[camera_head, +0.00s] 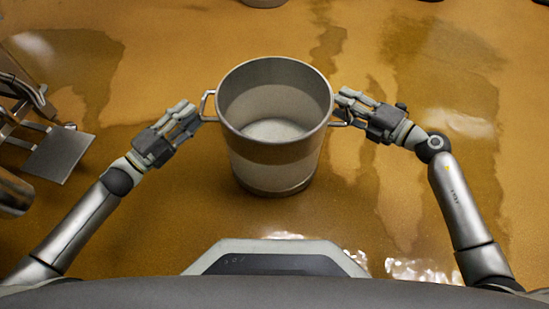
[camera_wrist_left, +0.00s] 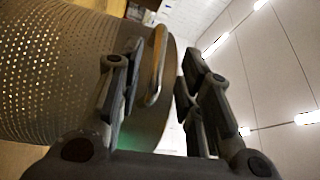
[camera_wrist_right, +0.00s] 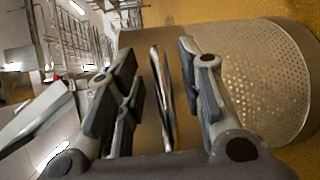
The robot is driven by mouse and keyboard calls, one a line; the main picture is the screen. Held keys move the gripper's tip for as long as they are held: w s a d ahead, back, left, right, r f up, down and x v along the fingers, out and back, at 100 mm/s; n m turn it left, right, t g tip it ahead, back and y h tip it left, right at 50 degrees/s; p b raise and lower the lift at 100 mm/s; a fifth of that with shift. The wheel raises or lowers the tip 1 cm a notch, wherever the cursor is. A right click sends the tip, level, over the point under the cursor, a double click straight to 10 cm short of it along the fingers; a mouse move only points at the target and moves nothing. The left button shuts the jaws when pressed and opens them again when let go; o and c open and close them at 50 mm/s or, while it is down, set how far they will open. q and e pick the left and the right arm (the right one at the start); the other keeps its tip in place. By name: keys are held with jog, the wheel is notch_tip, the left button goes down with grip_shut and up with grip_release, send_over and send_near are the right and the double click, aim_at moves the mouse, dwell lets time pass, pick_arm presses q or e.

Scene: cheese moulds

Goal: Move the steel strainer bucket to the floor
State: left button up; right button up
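The steel strainer bucket (camera_head: 275,152) is upright and empty in the middle of the head view, with its base at the wet brown floor (camera_head: 380,215). Its perforated wall shows in the left wrist view (camera_wrist_left: 50,75) and the right wrist view (camera_wrist_right: 265,85). My left gripper (camera_head: 194,112) is at the bucket's left handle (camera_head: 205,105); in the left wrist view its fingers stand apart with the handle (camera_wrist_left: 155,65) between them. My right gripper (camera_head: 343,102) is at the right handle; in the right wrist view its fingers are apart around the handle (camera_wrist_right: 160,90).
Metal equipment with a flat grey plate (camera_head: 58,153) stands at the left edge of the head view. A round object (camera_head: 264,3) is cut off at the top edge. The floor behind and to the right of the bucket is open, with wet patches.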

jog(key=shift+d, duration=0.1)
pick_arm(q)
jog(key=v, duration=0.6)
jog(key=shift+s+a, duration=0.2)
jog(key=shift+s, duration=0.05)
pick_arm(e)
jog(key=v, duration=1.2)
